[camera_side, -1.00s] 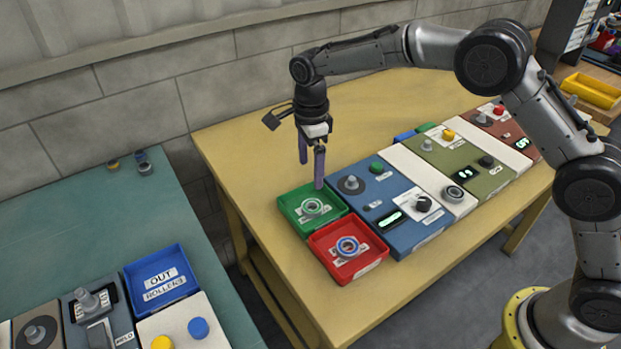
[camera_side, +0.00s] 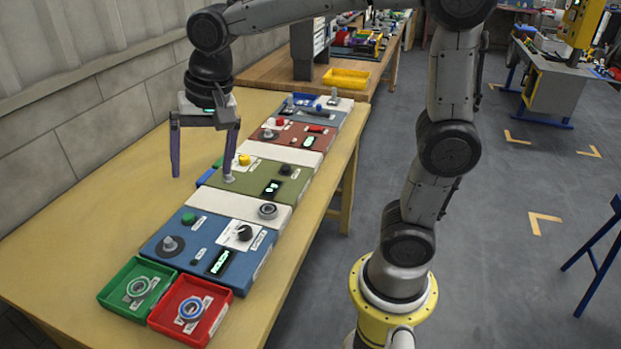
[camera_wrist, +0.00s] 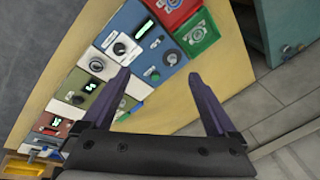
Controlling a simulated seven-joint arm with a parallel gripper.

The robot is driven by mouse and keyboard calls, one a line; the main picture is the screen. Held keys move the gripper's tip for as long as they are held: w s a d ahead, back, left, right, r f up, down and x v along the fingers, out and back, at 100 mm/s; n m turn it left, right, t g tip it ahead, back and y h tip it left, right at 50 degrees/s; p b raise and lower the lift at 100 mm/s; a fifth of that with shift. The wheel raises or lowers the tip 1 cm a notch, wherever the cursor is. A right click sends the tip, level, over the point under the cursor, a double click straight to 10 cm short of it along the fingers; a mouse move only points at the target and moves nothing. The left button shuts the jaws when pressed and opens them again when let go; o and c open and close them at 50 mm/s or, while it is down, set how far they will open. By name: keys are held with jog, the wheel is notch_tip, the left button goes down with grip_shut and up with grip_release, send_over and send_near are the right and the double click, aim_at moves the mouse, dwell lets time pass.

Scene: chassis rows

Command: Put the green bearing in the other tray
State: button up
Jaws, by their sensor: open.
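The green-ringed bearing (camera_side: 138,287) lies in the green tray (camera_side: 119,305) at the lower left of the side view. The red tray (camera_side: 221,312) stands beside it and holds a blue-ringed bearing (camera_side: 190,308). In the wrist view the green tray (camera_wrist: 212,37) and red tray (camera_wrist: 172,17) show at the top, beyond the fingertips. My gripper (camera_side: 202,177) is open and empty, above the table and away from both trays, near the green panel. Its two spread fingers also show in the wrist view (camera_wrist: 159,75).
A row of panels with knobs and buttons runs from the blue panel (camera_side: 165,254) by the trays to the far end. A yellow bin (camera_side: 346,78) stands on a farther bench.

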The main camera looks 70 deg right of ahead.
jog(key=s+d+f+n+t, duration=0.1)
jog(key=s+n, duration=0.3)
jog(key=s, duration=0.5)
jog(key=s+d+f+n+t, duration=0.1)
jog(key=s+d+f+n, duration=0.1)
jog(key=s+n, duration=0.3)
jog(key=s+d, duration=0.1)
jog(key=s, duration=0.3)
jog(key=shift+d+t, duration=0.3)
jog(key=shift+d, duration=0.1)
